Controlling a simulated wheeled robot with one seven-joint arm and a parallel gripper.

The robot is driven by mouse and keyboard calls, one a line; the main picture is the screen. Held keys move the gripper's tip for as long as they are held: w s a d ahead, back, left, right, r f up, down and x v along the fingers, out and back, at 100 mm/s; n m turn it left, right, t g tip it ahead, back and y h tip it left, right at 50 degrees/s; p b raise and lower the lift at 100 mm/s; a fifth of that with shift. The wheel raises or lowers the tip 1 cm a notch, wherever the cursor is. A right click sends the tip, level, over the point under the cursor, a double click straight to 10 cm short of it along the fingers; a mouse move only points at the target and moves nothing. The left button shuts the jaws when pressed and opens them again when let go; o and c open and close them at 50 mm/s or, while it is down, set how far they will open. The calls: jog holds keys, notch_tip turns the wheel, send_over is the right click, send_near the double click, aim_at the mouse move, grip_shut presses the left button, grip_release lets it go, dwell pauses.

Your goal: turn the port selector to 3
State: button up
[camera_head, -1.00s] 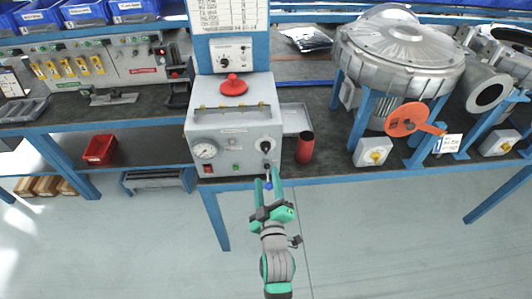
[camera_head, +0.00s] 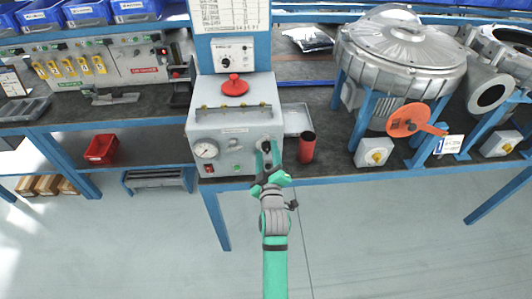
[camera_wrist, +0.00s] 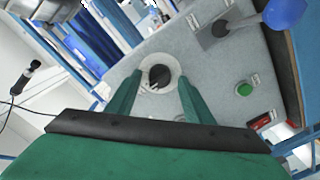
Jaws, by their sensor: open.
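The port selector is a black knob (camera_wrist: 160,76) on a pale round dial, set in the front of the grey test box (camera_head: 220,122). In the wrist view the knob appears between my gripper's two green fingers (camera_wrist: 159,78). The fingers are apart, with space on each side of the knob; whether they surround it in depth is unclear. In the head view my gripper (camera_head: 267,153) is at the right of the box front and largely covers the knob. The dial's numbers are too small to read.
A blue ball handle (camera_wrist: 286,12) stands close by in the wrist view. A green button (camera_wrist: 244,88) and a pressure gauge (camera_head: 205,150) are on the box front. A red cylinder (camera_head: 307,148) stands just right of the box. The floor in front is clear.

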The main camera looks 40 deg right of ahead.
jog(key=shift+d, duration=0.15)
jog(key=shift+c, duration=0.6)
jog(key=c, duration=0.9)
